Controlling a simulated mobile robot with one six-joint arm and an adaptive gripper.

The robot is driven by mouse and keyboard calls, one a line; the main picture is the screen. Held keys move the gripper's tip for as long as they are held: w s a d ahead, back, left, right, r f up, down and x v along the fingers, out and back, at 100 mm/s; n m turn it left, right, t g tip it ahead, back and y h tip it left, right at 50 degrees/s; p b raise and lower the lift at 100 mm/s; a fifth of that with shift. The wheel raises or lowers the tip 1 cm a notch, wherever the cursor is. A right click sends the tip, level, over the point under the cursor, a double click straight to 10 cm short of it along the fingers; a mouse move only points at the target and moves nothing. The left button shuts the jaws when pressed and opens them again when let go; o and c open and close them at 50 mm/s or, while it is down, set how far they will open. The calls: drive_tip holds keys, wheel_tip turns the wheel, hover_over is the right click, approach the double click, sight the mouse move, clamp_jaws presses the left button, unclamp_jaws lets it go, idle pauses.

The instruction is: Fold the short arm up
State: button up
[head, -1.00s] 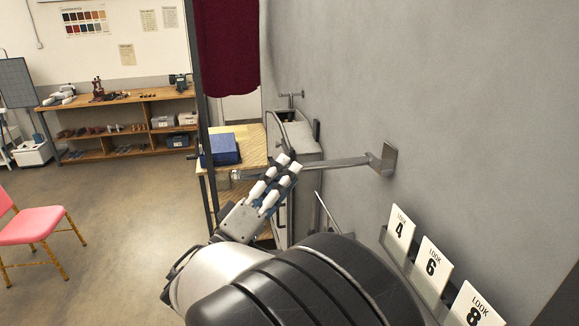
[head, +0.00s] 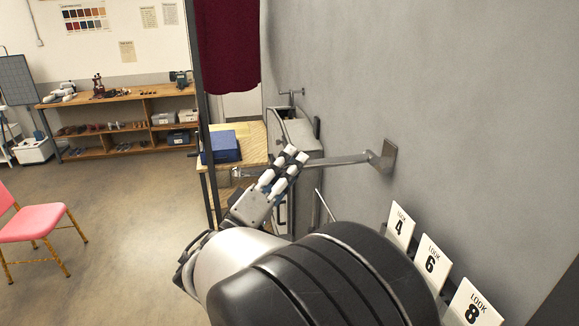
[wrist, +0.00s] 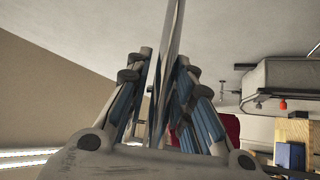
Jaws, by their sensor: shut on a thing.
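The short arm (head: 345,162) is a flat grey metal bar. It runs out nearly level from a bracket plate (head: 390,154) on the grey wall, and its free end reaches left past my gripper. My gripper (head: 288,163) is shut on the bar partway along, with its white-tipped fingers crossing it from below. In the wrist view the bar (wrist: 172,45) passes between the finger pairs of my gripper (wrist: 165,85). The fingers hide part of the bar, and I cannot see the contact clearly.
Look cards (head: 432,262) stand in a wall rack at lower right. A dark red cloth (head: 228,45) hangs by a dark post. Behind the bar are a blue box (head: 221,147) on a wooden table and a grey case (head: 298,133). A pink chair (head: 32,222) stands left; open floor lies between.

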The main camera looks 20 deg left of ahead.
drive_tip(key=shift+f, duration=0.2)
clamp_jaws()
drive_tip(key=shift+r+g, duration=0.3)
drive_tip(key=shift+r, duration=0.15)
